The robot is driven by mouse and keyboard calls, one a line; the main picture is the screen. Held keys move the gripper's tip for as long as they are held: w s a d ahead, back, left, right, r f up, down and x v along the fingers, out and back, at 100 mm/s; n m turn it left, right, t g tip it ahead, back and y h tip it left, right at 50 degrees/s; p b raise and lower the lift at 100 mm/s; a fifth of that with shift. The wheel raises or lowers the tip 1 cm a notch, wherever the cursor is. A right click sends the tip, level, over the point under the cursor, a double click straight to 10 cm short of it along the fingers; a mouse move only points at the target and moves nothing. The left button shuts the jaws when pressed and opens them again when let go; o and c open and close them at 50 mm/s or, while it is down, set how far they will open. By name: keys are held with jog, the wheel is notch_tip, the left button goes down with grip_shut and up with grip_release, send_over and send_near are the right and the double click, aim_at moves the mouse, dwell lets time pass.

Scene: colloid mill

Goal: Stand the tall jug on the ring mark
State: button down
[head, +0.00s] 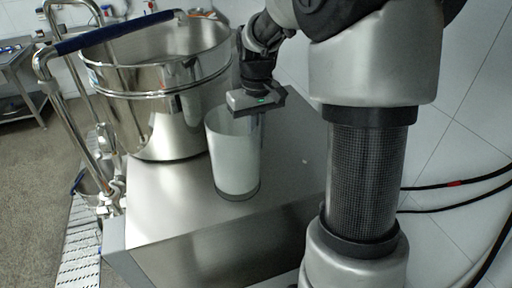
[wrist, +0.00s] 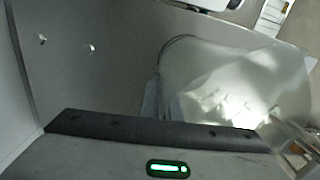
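The tall jug (head: 234,150), a pale, upright, straight-sided vessel with a darker band at its foot, stands on the steel worktop in the head view. My gripper (head: 257,112) is at the jug's upper right, pointing down close to its rim. Its fingers are not clear, so I cannot tell whether they are open or touch the jug. In the wrist view my gripper's body fills the bottom, with a pale, shiny rounded shape beyond it, probably the jug (wrist: 225,80). I cannot make out a separate ring mark; the jug may cover it.
A large steel pot (head: 165,115) with a blue-gripped handle bar (head: 115,32) stands close left of the jug. The steel worktop (head: 160,205) is bare in front and to the right, with its edge near. A tiled wall rises at right.

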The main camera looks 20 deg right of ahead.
jog(key=shift+f, duration=1.35)
jog(key=shift+f, duration=0.15)
jog(key=c, duration=2)
grip_release()
